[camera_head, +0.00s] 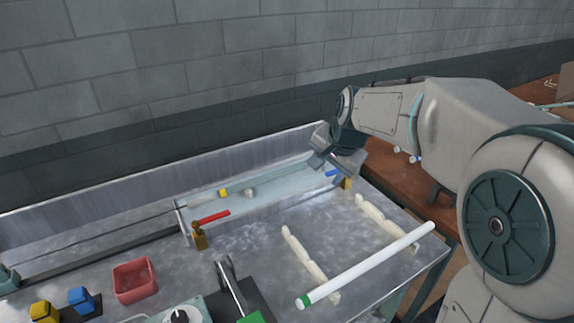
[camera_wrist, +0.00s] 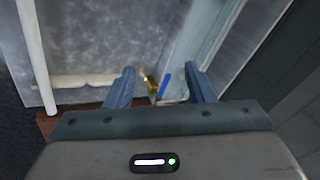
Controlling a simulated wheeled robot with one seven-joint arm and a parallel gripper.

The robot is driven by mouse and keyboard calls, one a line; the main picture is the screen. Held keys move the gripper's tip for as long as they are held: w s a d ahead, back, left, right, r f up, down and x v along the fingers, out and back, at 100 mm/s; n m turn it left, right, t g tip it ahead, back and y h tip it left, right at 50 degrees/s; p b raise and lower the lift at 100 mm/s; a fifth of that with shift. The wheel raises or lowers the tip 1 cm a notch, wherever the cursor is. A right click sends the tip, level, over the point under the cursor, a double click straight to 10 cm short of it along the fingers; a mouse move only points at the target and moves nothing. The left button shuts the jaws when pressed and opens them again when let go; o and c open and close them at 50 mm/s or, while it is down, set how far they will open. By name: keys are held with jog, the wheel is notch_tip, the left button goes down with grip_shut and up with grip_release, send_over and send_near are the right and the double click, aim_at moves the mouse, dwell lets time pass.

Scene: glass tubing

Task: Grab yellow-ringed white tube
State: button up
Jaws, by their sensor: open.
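A long white tube (camera_head: 370,265) with a green ring at its near end lies across two cream rests at the front right of the metal bench. Its ring looks green, not yellow. Part of this tube seems to show at the left of the wrist view (camera_wrist: 38,55). A small yellow piece (camera_head: 223,192) sits in the long shallow trough; I cannot tell whether it is a ring on a tube. My gripper (camera_head: 338,160) is over the trough's right end. In the wrist view its fingers (camera_wrist: 162,88) are apart, with nothing held between them.
The trough (camera_head: 275,200) has a red lever (camera_head: 214,217) and a blue lever (camera_head: 332,173) with brass fittings. Cream rests (camera_head: 300,250) stand on the bench. A red bin (camera_head: 134,281) and blue and yellow blocks are front left. White tube ends (camera_head: 397,149) show near a brown table at right.

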jog(key=w+a+f+m+y+b, duration=0.1)
jog(key=w+a+f+m, duration=0.1)
jog(key=w+a, duration=0.3)
jog(key=w+a+f+m, duration=0.2)
jog(key=w+a+f, duration=0.1)
jog(key=w, duration=0.5)
jog(key=p, duration=0.1)
send_near(280, 171)
notch_tip(280, 171, down, 4)
jog(key=shift+t, duration=0.3)
jog(key=shift+w+a+f+p, duration=0.4)
jog(key=shift+w+a+f, duration=0.1)
jog(key=shift+w+f, duration=0.2)
jog(key=shift+w+a+f+p, duration=0.4)
jog(key=shift+w+a+f, duration=0.1)
jog(key=shift+w+f, duration=0.25)
jog(key=shift+w+a+f, duration=0.2)
jog(key=shift+w+f, duration=0.05)
jog(key=shift+f, duration=0.3)
grip_shut()
